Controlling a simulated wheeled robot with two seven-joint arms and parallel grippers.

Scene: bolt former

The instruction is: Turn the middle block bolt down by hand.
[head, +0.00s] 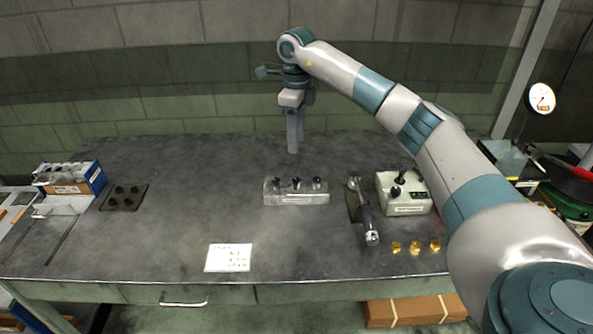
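A pale metal block (297,198) sits on the bench near the middle, with three dark-headed bolts standing in its top. The middle bolt (296,183) is upright, between the left bolt (276,184) and the right bolt (317,183). My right gripper (293,150) points down, above the block's picture position and apart from it. Its fingers overlap into one narrow shape, so their opening does not show. My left gripper is out of view.
A wrench-like tool (366,215) lies right of the block, beside a cream control box (404,194) with black knobs. Several brass pieces (414,248) lie in front. A white card (229,257) lies front left. A blue box (70,178) and dark plate (124,197) stand left.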

